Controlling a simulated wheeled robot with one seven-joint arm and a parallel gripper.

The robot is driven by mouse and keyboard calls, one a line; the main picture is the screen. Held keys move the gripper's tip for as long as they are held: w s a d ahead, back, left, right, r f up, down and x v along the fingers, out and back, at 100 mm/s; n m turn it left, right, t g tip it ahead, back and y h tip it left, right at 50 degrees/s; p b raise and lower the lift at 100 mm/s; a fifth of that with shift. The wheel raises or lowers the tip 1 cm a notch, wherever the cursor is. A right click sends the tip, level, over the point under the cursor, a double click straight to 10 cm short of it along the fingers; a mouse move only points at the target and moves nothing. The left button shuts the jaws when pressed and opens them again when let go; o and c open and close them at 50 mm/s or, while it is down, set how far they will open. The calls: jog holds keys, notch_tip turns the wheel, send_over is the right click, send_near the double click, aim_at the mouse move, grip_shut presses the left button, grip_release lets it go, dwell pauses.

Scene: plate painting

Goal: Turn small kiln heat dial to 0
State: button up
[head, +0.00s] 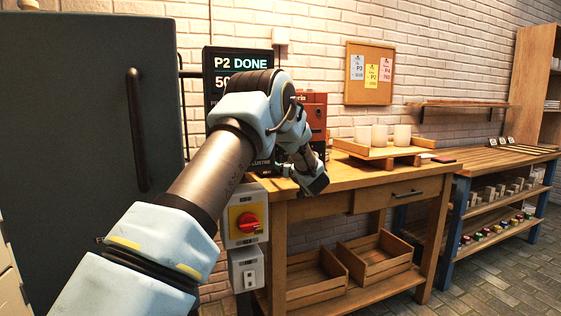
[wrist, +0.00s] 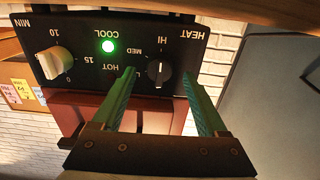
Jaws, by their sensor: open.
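The small kiln (head: 314,112) is a reddish-brown box on the wooden bench, partly hidden behind my arm. In the wrist view, which is upside down, its black panel shows the heat dial (wrist: 159,72), a round black knob with a light pointer mark, under the HEAT label. HI, MED and part of an L label show around it. The pointer's exact setting is hard to tell. My gripper (wrist: 158,78) is open, with its green fingers on either side of the dial in the picture; contact cannot be told. It also shows in the head view (head: 313,184).
A cream timer knob (wrist: 54,64) and a lit green COOL lamp (wrist: 108,46) share the panel. A tray (head: 380,150) with white cups stands right on the bench. A dark cabinet (head: 75,150) fills the left.

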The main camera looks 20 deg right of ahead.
jog(key=shift+w+a, duration=0.1)
jog(key=shift+w, duration=0.9)
grip_shut()
